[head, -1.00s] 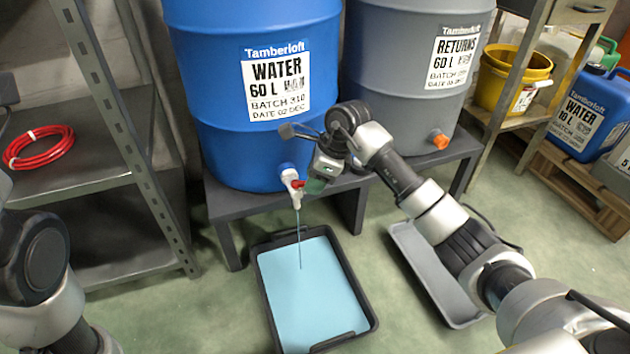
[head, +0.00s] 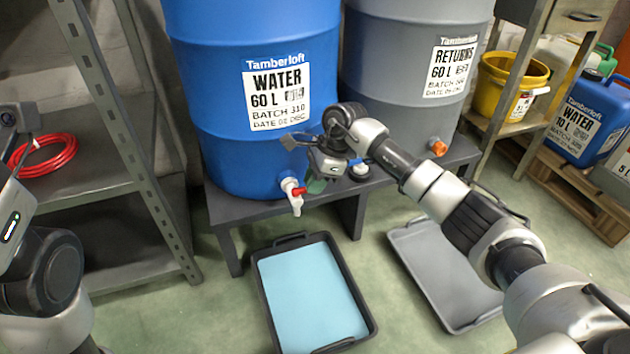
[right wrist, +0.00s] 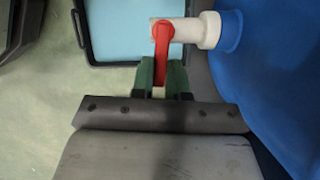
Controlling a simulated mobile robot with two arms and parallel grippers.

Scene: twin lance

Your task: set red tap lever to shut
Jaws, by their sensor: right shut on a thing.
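The white tap (head: 293,196) sits low on the front of the blue water drum (head: 215,140), its spout pointing down with no stream below it. Its red lever (head: 299,191) points right, toward my right gripper (head: 314,186). In the right wrist view the red lever (right wrist: 162,50) reaches back from the white tap body (right wrist: 190,31) between the green fingertips (right wrist: 161,78), which are shut on it. Only part of my left gripper's housing (head: 14,212) shows at the left edge; its fingertips are not seen.
A black tray (head: 290,240) of light blue liquid stands on the floor below the tap. A grey drum (head: 400,110) with an orange tap stands at right on the same bench (head: 250,212). A grey tray (head: 440,280) lies on the floor. A metal shelf (head: 95,190) stands left.

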